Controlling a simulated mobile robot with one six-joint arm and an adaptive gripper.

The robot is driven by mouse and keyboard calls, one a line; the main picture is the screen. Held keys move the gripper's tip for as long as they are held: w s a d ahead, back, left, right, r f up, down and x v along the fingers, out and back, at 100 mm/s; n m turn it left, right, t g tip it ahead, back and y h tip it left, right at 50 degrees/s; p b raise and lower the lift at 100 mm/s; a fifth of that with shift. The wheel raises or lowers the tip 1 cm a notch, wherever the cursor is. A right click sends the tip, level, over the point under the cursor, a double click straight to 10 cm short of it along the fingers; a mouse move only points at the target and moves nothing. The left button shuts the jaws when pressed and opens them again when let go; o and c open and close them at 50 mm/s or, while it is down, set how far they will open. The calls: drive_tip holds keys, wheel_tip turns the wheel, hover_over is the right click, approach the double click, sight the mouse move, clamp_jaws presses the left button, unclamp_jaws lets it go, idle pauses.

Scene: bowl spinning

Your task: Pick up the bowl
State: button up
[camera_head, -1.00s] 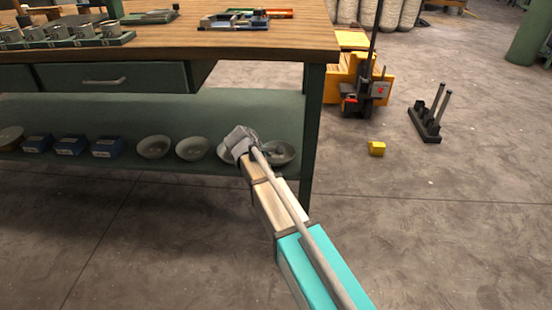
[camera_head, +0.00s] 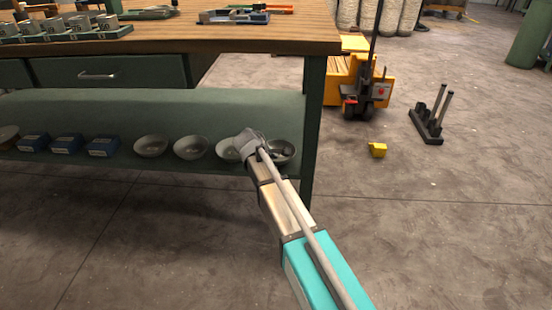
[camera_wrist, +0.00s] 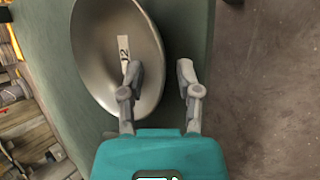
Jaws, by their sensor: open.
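Several grey metal bowls stand in a row on the lower shelf, with a left bowl (camera_head: 151,146), a middle bowl (camera_head: 191,148), a third bowl (camera_head: 228,150) and the rightmost bowl (camera_head: 285,155). My gripper (camera_head: 262,143) is at the two right ones and partly covers both; its fingertips are hard to make out there. In the wrist view one bowl (camera_wrist: 95,50) with a white numbered label inside is close. My gripper (camera_wrist: 159,70) is open there, left finger over the bowl's inside and right finger beyond its rim. I cannot tell which bowl this is.
The green lower shelf (camera_head: 230,108) lies under the wooden tabletop (camera_head: 170,38), with a table leg (camera_head: 313,125) right of the bowls. Blue boxes (camera_head: 68,144) stand left of the bowls. A yellow block (camera_head: 378,150) lies on the open floor at right.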

idle(0.4)
clamp_jaws()
